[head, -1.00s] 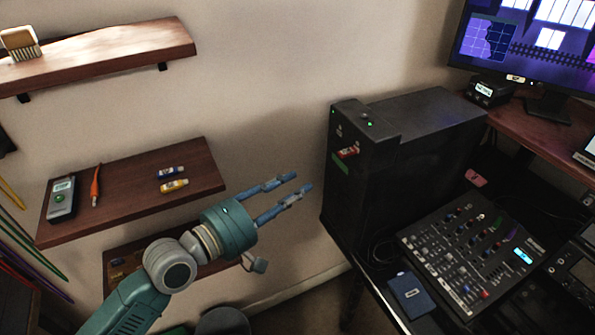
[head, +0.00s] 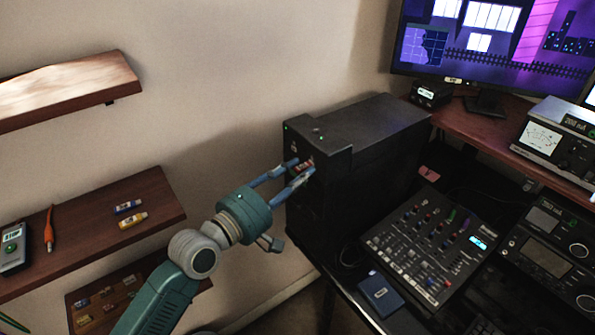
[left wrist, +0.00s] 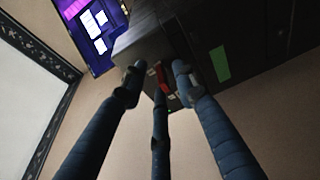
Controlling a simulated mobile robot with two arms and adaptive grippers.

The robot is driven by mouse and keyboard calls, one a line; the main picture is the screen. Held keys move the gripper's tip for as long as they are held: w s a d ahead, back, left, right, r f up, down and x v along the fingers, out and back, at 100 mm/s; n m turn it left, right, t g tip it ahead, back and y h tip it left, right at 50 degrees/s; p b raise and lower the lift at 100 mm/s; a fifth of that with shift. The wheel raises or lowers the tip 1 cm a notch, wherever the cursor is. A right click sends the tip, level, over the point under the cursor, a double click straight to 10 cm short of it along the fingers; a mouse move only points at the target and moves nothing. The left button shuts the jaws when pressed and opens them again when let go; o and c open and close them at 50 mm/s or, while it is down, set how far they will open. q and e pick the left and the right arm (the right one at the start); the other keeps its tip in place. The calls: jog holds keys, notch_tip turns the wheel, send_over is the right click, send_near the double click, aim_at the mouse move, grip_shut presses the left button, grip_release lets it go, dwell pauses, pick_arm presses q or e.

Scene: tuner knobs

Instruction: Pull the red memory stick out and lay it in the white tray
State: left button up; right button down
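The red memory stick (head: 304,166) sticks out of the front face of the black computer tower (head: 375,135). It also shows in the left wrist view (left wrist: 162,77), between the fingers. My left gripper (head: 299,169) is at the tower's front with its fingers open on either side of the stick. A gap shows beside the stick in the left wrist view, so the fingers are not closed on it. I cannot make out a white tray in these frames. My right gripper is not in view.
A blue stick (head: 128,207) and a yellow stick (head: 133,219) lie on the middle wooden shelf (head: 85,235). A lower board (head: 150,262) holds several small items.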

pick_arm(q)
jog(key=shift+w+d, duration=0.2)
grip_shut()
jog(key=shift+s+a+f, duration=0.15)
jog(key=shift+f, duration=0.15)
